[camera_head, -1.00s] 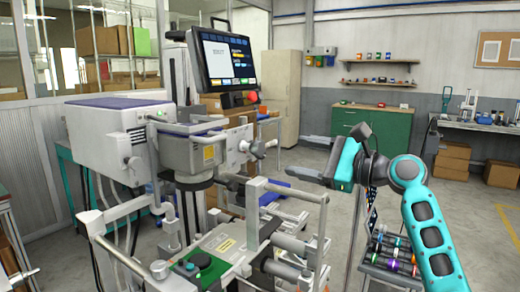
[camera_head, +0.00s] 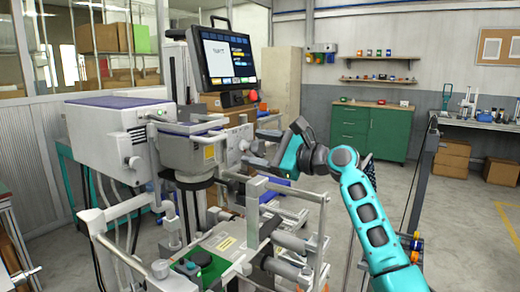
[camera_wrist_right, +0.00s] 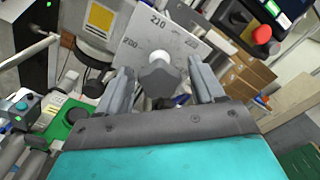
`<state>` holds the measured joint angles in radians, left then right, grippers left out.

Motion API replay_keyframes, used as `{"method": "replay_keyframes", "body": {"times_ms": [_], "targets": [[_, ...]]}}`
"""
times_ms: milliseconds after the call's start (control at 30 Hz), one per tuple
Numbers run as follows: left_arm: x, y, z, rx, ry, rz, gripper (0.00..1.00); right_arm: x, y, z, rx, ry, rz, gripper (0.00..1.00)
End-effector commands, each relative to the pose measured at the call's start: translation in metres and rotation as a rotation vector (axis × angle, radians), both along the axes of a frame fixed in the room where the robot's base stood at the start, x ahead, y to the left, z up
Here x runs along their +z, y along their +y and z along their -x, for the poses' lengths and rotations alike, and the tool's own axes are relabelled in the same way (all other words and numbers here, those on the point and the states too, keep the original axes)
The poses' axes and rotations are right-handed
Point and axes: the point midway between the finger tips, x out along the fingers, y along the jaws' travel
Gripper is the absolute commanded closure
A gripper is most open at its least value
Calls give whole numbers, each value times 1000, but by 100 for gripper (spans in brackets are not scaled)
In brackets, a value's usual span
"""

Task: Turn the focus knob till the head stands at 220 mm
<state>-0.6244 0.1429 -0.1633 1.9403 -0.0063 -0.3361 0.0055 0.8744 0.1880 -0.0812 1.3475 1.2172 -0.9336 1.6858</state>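The focus knob (camera_wrist_right: 160,75) is a grey lobed knob in front of a white scale plate (camera_wrist_right: 163,40) marked 200, 210 and 220. In the head view the plate (camera_head: 236,140) is on the right side of the grey head (camera_head: 188,152), which has a purple top. My right gripper (camera_head: 254,157) is close in front of the knob. In the right wrist view its two fingers (camera_wrist_right: 162,88) are open, one on each side of the knob, with gaps visible. I cannot make out a pointer or the head's reading. My left gripper is not in view.
A monitor (camera_head: 226,58) stands above the machine, and a red button (camera_wrist_right: 262,34) is beside the plate in the right wrist view. Metal bars and rollers (camera_head: 290,240) are below my right gripper. The floor (camera_head: 460,225) on the right is open.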

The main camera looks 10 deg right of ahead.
Motion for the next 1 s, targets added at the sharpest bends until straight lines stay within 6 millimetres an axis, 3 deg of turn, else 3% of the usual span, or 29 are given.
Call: {"method": "replay_keyframes", "body": {"times_ms": [67,533,1000], "targets": [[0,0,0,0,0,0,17,0,0,0,0,0,0,40],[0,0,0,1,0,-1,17,0,0,0,0,1,-1,85],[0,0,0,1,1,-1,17,0,-1,0,0,-78,81,87]]}}
